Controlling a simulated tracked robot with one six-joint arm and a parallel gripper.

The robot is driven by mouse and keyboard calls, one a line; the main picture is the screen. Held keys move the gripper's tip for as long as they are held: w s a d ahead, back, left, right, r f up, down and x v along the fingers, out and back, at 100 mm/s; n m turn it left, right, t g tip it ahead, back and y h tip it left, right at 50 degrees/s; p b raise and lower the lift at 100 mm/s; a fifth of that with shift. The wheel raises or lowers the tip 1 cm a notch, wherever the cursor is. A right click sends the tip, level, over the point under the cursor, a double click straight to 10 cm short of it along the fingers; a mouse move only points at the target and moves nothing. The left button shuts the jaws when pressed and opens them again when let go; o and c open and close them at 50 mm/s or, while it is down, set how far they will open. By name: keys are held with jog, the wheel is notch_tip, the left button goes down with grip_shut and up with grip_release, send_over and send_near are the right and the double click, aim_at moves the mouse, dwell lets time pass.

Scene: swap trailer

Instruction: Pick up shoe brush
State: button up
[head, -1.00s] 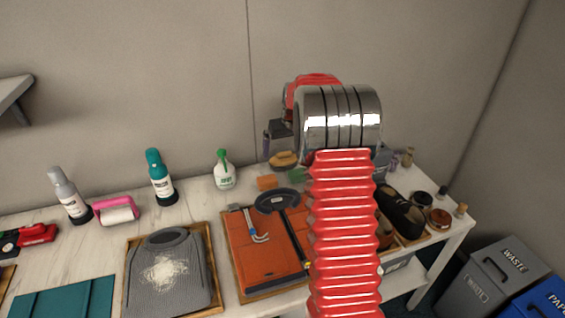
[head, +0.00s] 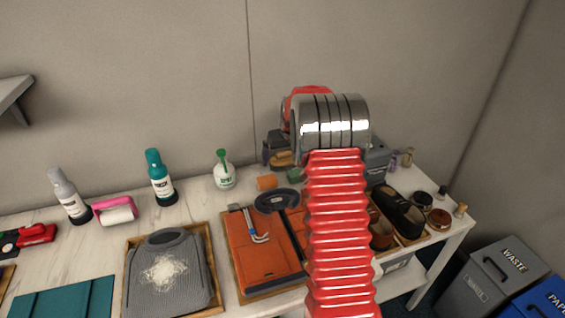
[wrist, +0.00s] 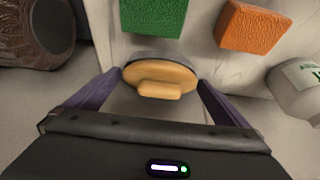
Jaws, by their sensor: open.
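The shoe brush (wrist: 160,80) has a tan wooden oval top with a raised grip and a dark edge. In the wrist view it lies between the two purple fingertips of my open gripper (wrist: 160,77), one on each side. I cannot tell whether they touch it. In the head view the brush (head: 281,159) is at the back of the table, just below my gripper (head: 277,148), and is partly hidden. The red bellows of my arm hide part of the table in front.
A green block (wrist: 154,14) and an orange block (wrist: 252,27) lie close beyond the brush. A white bottle (wrist: 299,85) stands at right in the wrist view.

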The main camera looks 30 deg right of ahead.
aim_at(283, 152)
jog(key=shift+c, duration=0.4)
jog(key=c, duration=0.9)
jog(key=shift+r, duration=0.1)
notch_tip(283, 152, up, 10)
jog(key=shift+f, duration=0.1)
dwell(0.4)
jog(key=o, duration=0.5)
jog(key=shift+c, duration=1.4)
jog(key=shift+a, duration=0.1)
jog(key=shift+c, duration=0.3)
